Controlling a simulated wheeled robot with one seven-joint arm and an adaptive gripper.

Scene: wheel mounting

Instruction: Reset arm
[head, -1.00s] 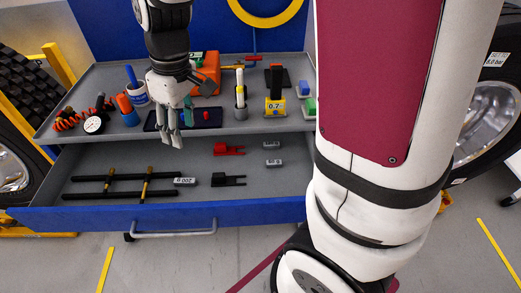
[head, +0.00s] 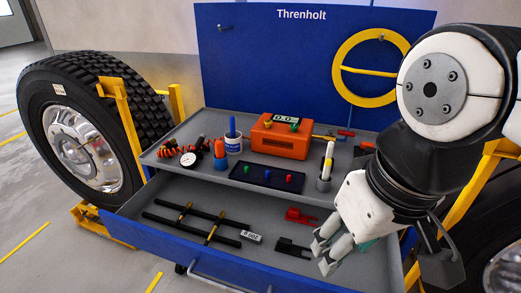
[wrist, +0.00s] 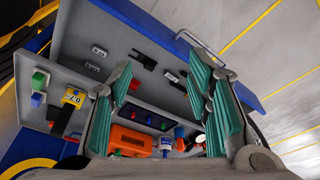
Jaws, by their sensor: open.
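My gripper (head: 328,252) is at the right of the head view, above the right part of the open drawer (head: 160,240). Its fingers are apart and nothing is between them. The wrist view shows the two green-padded fingers (wrist: 170,105) spread, with the cart's top and drawer beyond them. My arm covers the right part of the cart in the head view.
Red (head: 300,216) and black clips lie in the drawer. Wheels on yellow stands flank the cart, the left one (head: 85,145) fully visible.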

